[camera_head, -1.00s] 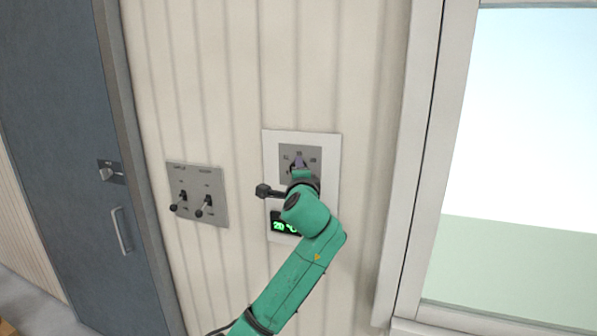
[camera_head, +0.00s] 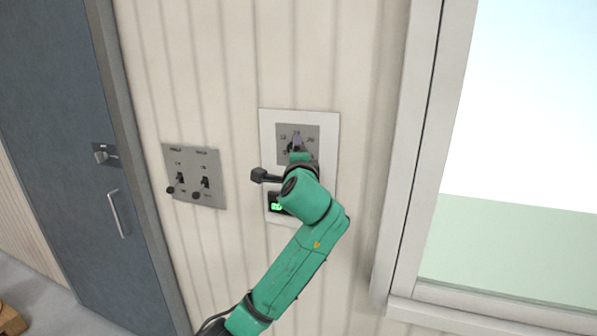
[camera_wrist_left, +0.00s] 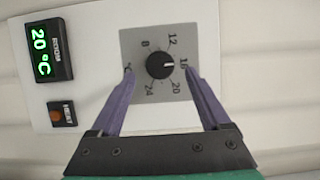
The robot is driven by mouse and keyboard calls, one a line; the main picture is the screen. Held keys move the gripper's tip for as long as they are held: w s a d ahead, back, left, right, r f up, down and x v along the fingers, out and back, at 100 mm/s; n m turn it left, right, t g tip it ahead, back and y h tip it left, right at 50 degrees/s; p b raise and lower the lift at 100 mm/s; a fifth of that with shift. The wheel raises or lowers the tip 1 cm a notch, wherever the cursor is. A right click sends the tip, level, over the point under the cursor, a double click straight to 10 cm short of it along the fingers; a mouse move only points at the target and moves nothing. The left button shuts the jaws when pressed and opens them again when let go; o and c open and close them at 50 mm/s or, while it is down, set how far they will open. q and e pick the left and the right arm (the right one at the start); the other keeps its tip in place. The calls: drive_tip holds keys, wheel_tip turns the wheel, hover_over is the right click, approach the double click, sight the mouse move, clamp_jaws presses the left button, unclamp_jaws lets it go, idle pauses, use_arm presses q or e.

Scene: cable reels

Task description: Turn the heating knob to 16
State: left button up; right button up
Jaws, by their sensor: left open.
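The heating knob (camera_wrist_left: 160,67) is round and black with a white mark that points right in the left wrist view, toward the 16. It sits on a grey dial plate (camera_wrist_left: 151,42) with printed numbers; in the head view my gripper and arm hide it. My left gripper (camera_wrist_left: 160,72) is open, its purple fingers on either side of the knob with visible gaps. In the head view its fingers (camera_head: 297,141) are over the dial plate. The right finger partly overlaps the 16 label. A display (camera_wrist_left: 44,42) reads 20 °C. My right gripper is not in view.
The dial plate is on a white wall panel (camera_head: 268,130). An orange HEAT light (camera_wrist_left: 57,115) is beside the display. A grey panel with two toggle switches (camera_head: 196,160) is to the left. A dark door with a handle (camera_head: 115,214) is far left, and a window (camera_head: 515,130) is right.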

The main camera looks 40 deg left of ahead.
use_arm(q)
drive_tip(key=b+v, duration=0.3)
drive_tip(key=v, duration=0.8)
drive_tip(key=shift+s+d, duration=0.25)
